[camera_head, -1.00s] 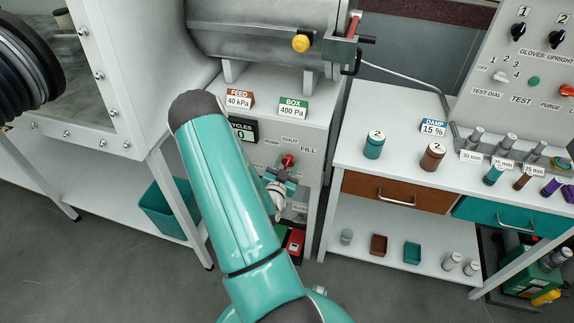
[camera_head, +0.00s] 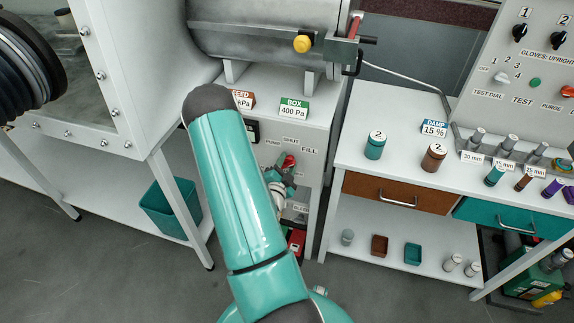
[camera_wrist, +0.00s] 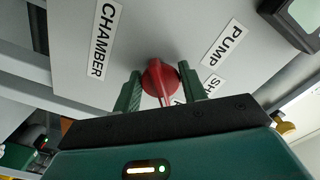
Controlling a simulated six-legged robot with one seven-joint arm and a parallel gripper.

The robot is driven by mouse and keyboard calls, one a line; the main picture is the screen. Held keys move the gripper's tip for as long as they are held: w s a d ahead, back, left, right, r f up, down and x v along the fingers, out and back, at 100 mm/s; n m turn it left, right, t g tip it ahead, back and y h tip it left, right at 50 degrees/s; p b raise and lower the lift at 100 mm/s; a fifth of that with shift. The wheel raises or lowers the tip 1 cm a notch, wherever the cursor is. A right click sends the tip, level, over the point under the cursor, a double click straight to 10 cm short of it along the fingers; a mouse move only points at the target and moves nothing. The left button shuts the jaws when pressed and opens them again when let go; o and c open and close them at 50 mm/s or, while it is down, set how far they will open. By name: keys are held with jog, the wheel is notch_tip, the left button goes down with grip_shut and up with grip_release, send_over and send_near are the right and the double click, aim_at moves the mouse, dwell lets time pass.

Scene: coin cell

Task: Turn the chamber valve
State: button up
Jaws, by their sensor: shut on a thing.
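The chamber valve is a red knob (camera_wrist: 160,76) on the pale panel, between the CHAMBER and PUMP labels in the wrist view. My gripper (camera_wrist: 161,88) has one green finger on each side of the knob's handle and is shut on it. In the head view the red knob (camera_head: 289,160) shows on the front of the white cabinet, with my gripper (camera_head: 287,171) against it. My teal arm hides part of the panel to the left of the valve.
Above the valve stand a FEED sign (camera_head: 243,99) and a BOX sign (camera_head: 293,108) reading 400 Pa. The white bench (camera_head: 350,150) with vials and drawers stands to the right. A teal bin (camera_head: 172,205) is at lower left.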

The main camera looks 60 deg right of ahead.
jog(key=shift+a, duration=0.1)
jog(key=o, duration=0.9)
jog(key=shift+o, duration=0.2)
jog(key=s+a, duration=0.2)
jog(key=a, duration=1.1)
jog(key=shift+a, duration=0.25)
